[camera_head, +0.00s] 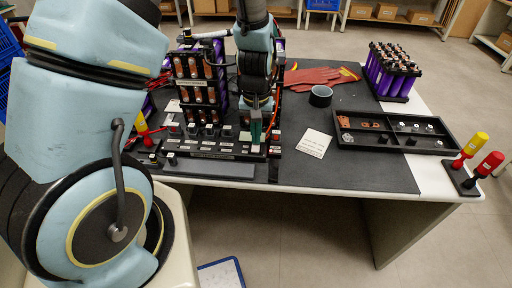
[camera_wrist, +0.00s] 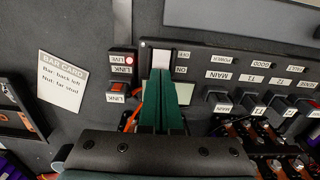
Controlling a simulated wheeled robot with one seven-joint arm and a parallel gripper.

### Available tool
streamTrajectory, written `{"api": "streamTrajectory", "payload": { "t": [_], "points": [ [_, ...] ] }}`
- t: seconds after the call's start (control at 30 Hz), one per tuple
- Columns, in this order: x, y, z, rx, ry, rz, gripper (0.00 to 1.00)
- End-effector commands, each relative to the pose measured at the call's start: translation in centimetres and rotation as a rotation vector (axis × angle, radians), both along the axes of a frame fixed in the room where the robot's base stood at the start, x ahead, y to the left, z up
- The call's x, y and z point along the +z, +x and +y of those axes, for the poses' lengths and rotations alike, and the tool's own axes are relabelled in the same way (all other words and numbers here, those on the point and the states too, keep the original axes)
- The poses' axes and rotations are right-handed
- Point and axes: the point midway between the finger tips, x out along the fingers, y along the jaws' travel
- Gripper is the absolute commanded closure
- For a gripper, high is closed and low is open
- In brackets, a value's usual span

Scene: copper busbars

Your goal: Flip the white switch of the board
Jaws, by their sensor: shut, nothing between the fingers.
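The white switch (camera_wrist: 161,60) sits in the black board (camera_wrist: 210,62) between OFF and ON labels in the wrist view. My gripper (camera_wrist: 163,78) is shut and empty, its green fingertips over the lower edge of the switch. I cannot tell whether they touch it. Which way the switch is tipped is unclear.
Beside the switch are a lit red LIVE lamp (camera_wrist: 129,59), a red LINK button (camera_wrist: 118,87) and several black switches (camera_wrist: 250,101). A white card (camera_head: 314,143), black tape roll (camera_head: 320,96), red gloves (camera_head: 318,78) and parts tray (camera_head: 392,148) lie right of the board.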

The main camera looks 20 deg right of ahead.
Motion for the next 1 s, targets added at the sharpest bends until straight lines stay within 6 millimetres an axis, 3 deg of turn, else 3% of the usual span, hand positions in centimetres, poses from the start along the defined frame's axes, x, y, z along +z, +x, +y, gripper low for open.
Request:
{"api": "streamTrajectory", "payload": {
  "t": [0.37, 1.0],
  "points": [
    [0.0, 0.0, 0.0, 0.0, 0.0, 0.001, 1.0],
    [6.1, 0.0, 0.0, -0.001, 0.0, 0.0, 1.0]
  ]
}}
